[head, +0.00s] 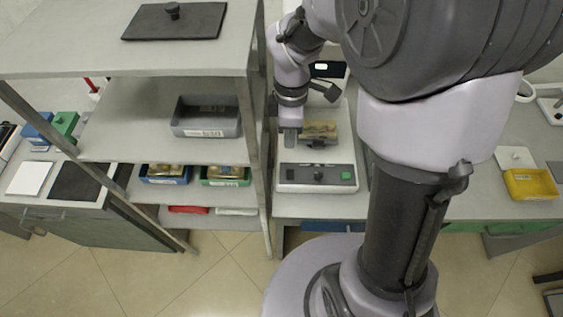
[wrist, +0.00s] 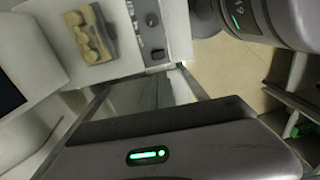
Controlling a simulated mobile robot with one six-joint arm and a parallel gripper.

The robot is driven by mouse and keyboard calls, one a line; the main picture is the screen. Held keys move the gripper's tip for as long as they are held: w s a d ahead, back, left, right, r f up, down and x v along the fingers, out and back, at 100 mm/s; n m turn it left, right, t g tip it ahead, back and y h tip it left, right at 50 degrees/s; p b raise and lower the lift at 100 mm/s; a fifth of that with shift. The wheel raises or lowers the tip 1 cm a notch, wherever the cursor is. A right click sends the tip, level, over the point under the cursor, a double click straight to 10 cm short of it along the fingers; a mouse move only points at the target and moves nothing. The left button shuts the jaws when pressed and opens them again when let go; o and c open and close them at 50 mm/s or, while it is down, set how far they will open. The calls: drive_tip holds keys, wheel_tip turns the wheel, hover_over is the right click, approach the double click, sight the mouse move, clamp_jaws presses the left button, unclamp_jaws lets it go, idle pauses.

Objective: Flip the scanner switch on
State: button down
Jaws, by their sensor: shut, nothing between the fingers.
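The scanner (head: 317,187) is a pale machine on the bench right of the rack. Its dark front panel (head: 300,175) carries small dark controls and a green button (head: 346,176). The panel (wrist: 147,35) also shows at the top of the wrist view, with a round knob and other small controls. Which control is the switch, and how it is set, I cannot tell. My gripper (head: 290,139) is shut and empty, pointing down behind the left part of the panel in the head view. Its fingertips are small there, and whether they touch anything is unclear.
A tray with several beige lumps (wrist: 90,35) lies on the scanner behind the panel. The metal rack (head: 254,130) stands close on the left, with a grey bin (head: 206,117) on its shelf. A yellow bin (head: 530,183) is far right. My arm hides part of the bench.

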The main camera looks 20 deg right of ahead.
sight(290, 177)
drive_tip(key=f+b, duration=0.2)
drive_tip(key=f, duration=0.2)
drive_tip(key=s+f+b, duration=0.1)
drive_tip(key=f+b, duration=0.1)
drive_tip(key=f, duration=0.3)
drive_tip(key=f+b, duration=0.2)
drive_tip(key=f, duration=0.2)
drive_tip(key=shift+s+f+b, duration=0.25)
drive_tip(key=shift+s+b, duration=0.05)
drive_tip(key=shift+b, duration=0.05)
